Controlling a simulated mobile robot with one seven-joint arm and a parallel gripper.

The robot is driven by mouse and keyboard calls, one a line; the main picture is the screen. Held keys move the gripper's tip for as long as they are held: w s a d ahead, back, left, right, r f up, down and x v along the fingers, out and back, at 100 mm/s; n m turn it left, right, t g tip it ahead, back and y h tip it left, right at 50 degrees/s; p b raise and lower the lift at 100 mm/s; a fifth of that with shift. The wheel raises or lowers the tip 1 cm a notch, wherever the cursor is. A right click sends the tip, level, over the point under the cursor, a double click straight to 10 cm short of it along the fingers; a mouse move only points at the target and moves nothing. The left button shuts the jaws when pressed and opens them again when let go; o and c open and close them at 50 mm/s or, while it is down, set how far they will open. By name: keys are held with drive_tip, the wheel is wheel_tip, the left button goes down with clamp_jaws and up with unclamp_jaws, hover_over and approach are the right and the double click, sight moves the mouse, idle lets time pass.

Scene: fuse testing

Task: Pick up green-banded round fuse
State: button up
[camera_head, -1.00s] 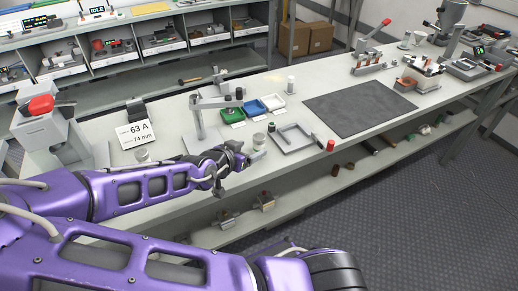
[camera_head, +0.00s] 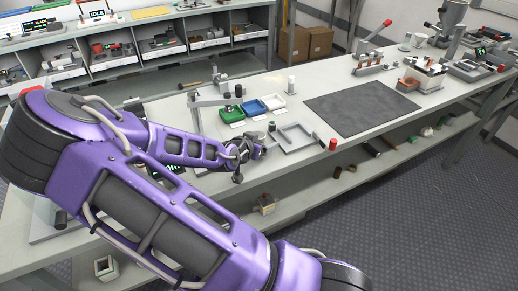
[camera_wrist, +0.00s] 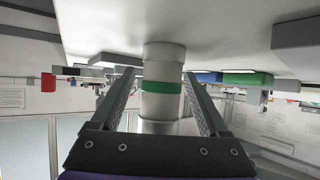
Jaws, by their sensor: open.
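The green-banded round fuse (camera_wrist: 162,104) is a pale cylinder with a green ring. It stands upright on the bench, which shows at the top of the inverted wrist view. My gripper (camera_wrist: 160,75) is open, with one finger on each side of the fuse. A gap shows on both sides at the tips, and whether the fingers touch it lower down I cannot tell. In the head view my gripper (camera_head: 259,149) is low at the bench's front edge, left of the grey tray, and the fuse cannot be made out clearly there.
A grey open tray (camera_head: 309,148) and a red cylinder (camera_head: 333,144) stand to the right. A small dark green cylinder (camera_head: 271,127) stands just behind my gripper. A dark mat (camera_head: 360,106) is clear.

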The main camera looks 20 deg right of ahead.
drive_tip(key=shift+w, duration=0.1)
clamp_jaws()
idle(0.4)
drive_tip(key=shift+r, duration=0.1)
